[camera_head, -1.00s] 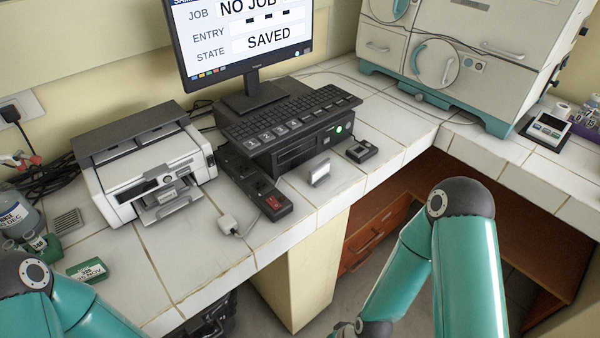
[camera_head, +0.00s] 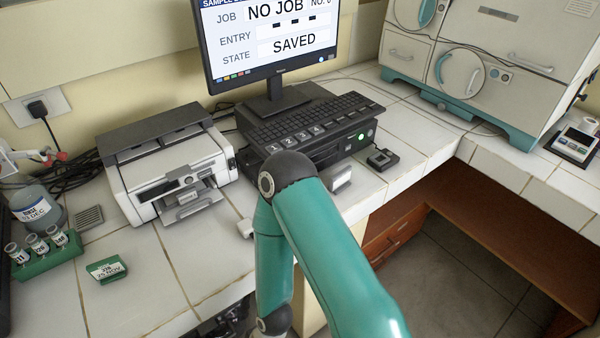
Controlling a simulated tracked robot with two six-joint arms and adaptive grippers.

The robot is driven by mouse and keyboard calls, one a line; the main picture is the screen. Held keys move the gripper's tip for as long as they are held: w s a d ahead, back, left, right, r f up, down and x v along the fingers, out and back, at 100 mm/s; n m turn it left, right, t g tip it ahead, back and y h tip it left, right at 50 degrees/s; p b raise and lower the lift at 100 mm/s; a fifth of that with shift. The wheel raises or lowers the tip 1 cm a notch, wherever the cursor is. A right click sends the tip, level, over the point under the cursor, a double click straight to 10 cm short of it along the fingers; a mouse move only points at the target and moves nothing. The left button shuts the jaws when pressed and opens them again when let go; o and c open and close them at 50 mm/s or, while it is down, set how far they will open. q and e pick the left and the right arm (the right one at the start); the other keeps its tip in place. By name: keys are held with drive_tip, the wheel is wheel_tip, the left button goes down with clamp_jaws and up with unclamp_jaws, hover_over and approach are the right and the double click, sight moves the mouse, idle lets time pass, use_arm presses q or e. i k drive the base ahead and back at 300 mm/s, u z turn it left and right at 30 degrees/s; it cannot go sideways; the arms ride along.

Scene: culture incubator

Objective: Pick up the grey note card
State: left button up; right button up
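A small pale grey, card-like piece (camera_head: 341,178) stands upright on the tiled counter, in front of the black computer unit and right of my arm's elbow. It looks blank, and I cannot tell for certain that it is the grey note card. My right arm crosses the lower middle of the view, its elbow raised and its forearm running down past the counter's front edge. Its gripper is below the picture. My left gripper is out of view too.
A white printer (camera_head: 170,176), a green card holder (camera_head: 107,270) and a green vial rack (camera_head: 48,262) stand at left. The keyboard (camera_head: 308,119) lies on the computer unit (camera_head: 325,150). A small black device (camera_head: 382,160) sits right of the grey piece.

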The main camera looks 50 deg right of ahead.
sight(339, 181)
drive_tip(key=u, duration=0.1)
drive_tip(key=k, duration=1.4)
drive_tip(key=z, duration=0.5)
drive_tip(key=i, duration=0.95)
drive_tip(key=z, duration=0.1)
